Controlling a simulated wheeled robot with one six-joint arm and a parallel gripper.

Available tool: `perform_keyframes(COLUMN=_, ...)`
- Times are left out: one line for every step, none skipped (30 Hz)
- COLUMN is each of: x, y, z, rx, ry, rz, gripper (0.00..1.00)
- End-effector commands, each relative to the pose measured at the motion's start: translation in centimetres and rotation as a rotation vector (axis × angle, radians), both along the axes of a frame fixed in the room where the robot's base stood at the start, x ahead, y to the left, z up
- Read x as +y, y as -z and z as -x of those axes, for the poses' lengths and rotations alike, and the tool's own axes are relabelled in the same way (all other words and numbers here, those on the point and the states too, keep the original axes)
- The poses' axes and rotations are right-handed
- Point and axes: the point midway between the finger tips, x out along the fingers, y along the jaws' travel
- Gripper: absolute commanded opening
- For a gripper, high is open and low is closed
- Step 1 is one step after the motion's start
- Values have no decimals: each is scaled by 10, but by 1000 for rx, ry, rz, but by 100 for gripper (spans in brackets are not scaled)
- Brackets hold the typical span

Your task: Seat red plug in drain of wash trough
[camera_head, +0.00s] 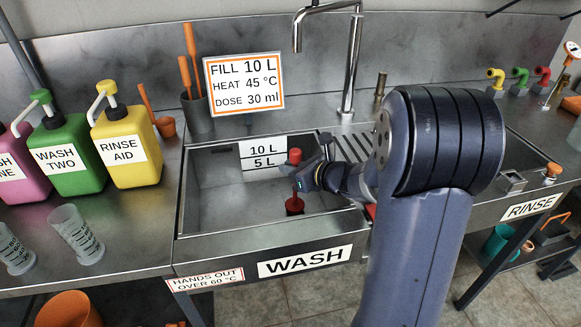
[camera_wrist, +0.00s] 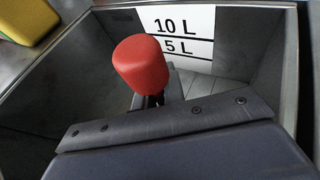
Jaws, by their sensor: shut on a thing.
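The red plug (camera_head: 294,205) is inside the wash trough (camera_head: 215,243), with its broad lower part low over the trough floor. Its red knob sticks up above my gripper (camera_head: 298,174), which reaches in from the right and is shut on the plug. In the wrist view the knob (camera_wrist: 140,62) stands above the jaws (camera_wrist: 155,101), slightly tilted. The jaws are mostly hidden behind the wrist body. The drain is not visible. I cannot tell whether the plug's bottom touches the floor or lies over the drain.
A tall tap (camera_head: 350,60) rises behind the trough, with a level sign (camera_head: 262,152) on the back wall. Bottles, including a yellow one (camera_head: 127,150), stand at left, with measuring cups (camera_head: 77,235) in front. The rinse trough is at right, partly behind my arm.

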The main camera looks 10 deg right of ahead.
Motion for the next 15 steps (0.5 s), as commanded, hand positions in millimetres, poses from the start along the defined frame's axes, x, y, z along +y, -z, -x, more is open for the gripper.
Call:
perform_keyframes(x=0, y=2, z=0, rx=-1, ry=0, rz=-1, gripper=0)
perform_keyframes(x=0, y=2, z=0, rx=-1, ry=0, rz=-1, gripper=0)
perform_keyframes(x=0, y=3, z=0, rx=-1, ry=0, rz=-1, gripper=0)
perform_keyframes(x=0, y=4, z=0, rx=-1, ry=0, rz=-1, gripper=0)
perform_keyframes(x=0, y=5, z=0, rx=1, ry=0, rz=-1, gripper=0)
perform_keyframes(x=0, y=6, z=0, rx=1, ry=0, rz=-1, gripper=0)
perform_keyframes(x=0, y=7, z=0, rx=2, ry=1, rz=-1, gripper=0)
perform_keyframes(x=0, y=8, z=0, rx=2, ry=1, rz=-1, gripper=0)
perform_keyframes(x=0, y=9, z=0, rx=3, ry=1, rz=-1, gripper=0)
perform_keyframes(x=0, y=10, z=0, rx=5, ry=1, rz=-1, gripper=0)
perform_keyframes(x=0, y=11, z=1, rx=5, ry=1, rz=-3, gripper=0)
perform_keyframes(x=0, y=12, z=1, rx=7, ry=1, rz=-3, gripper=0)
perform_keyframes(x=0, y=14, z=1, rx=8, ry=1, rz=-3, gripper=0)
perform_keyframes(x=0, y=15, z=1, rx=9, ry=2, rz=-3, gripper=0)
perform_keyframes(x=0, y=15, z=1, rx=12, ry=3, rz=-4, gripper=12)
